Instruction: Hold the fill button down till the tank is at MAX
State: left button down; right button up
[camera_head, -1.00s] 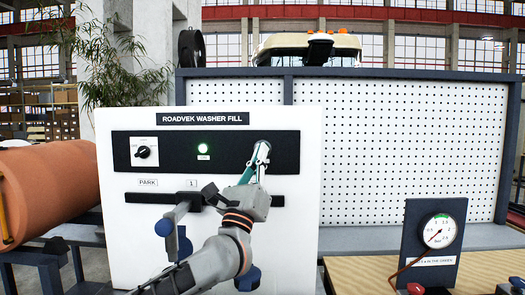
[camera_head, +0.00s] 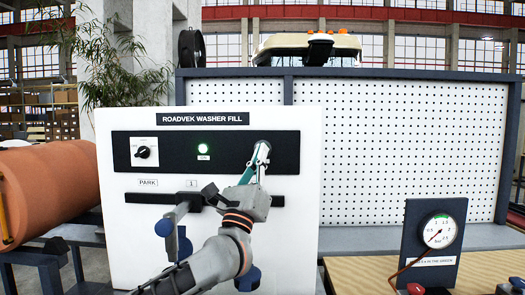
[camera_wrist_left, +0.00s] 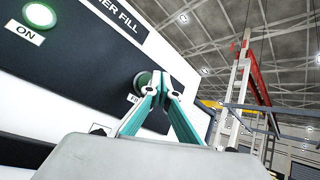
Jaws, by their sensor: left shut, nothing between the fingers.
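The white fill panel (camera_head: 228,225) has a black strip and the sign "ROADVEK WASHER FILL". My left gripper (camera_head: 262,146) is shut, with its teal fingertips at the right end of the strip. In the left wrist view, the fingertips (camera_wrist_left: 172,84) are closed together in front of the round fill button (camera_wrist_left: 143,80), which they partly cover. I cannot tell whether they press it. In the head view, the fingers hide the button. The tank and a MAX mark cannot be made out. My right gripper is not in view.
A lit green lamp (camera_head: 203,149) marked ON and a black rotary knob (camera_head: 144,152) are on the strip. A dark slot (camera_head: 140,197) runs below. A dial gauge (camera_head: 440,231) stands on a wooden bench (camera_head: 480,269) at right. An orange-brown cylinder (camera_head: 50,190) lies at left.

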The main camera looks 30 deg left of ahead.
pick_arm(q)
jog(key=shift+w+a, duration=0.2)
jog(key=shift+w, duration=0.15)
jog(key=shift+w+a, duration=0.3)
jog(key=shift+w, duration=0.15)
dwell(7.2)
